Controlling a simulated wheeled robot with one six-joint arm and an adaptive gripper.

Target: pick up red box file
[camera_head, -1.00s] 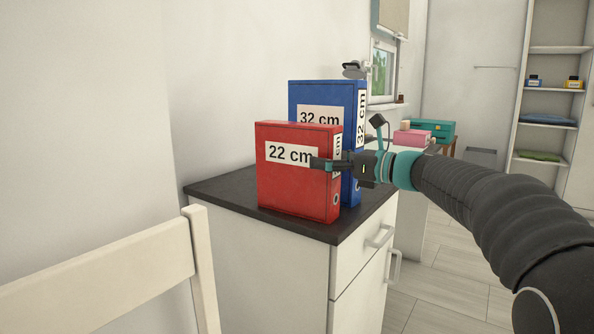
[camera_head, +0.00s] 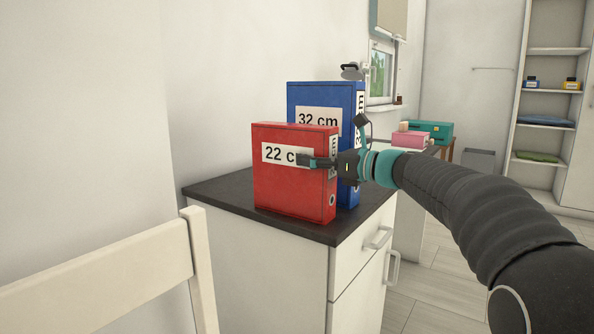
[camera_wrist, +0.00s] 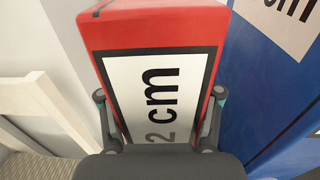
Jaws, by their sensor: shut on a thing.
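The red box file (camera_head: 290,188) stands upright on the dark top of the white cabinet, with a "22 cm" label on its front. My gripper (camera_head: 318,162) reaches in from the right and is shut on the red box file, one finger across the front label. In the wrist view the red box file (camera_wrist: 150,22) lies between the two fingers (camera_wrist: 160,120), its spine label facing the camera. I cannot tell whether its base still touches the cabinet top.
A taller blue box file (camera_head: 318,97), labelled "32 cm", stands close behind the red one. The dark cabinet top (camera_head: 225,190) is bare at the left. A white chair (camera_head: 110,275) is at the front left. Pink and teal boxes (camera_head: 425,132) sit farther back.

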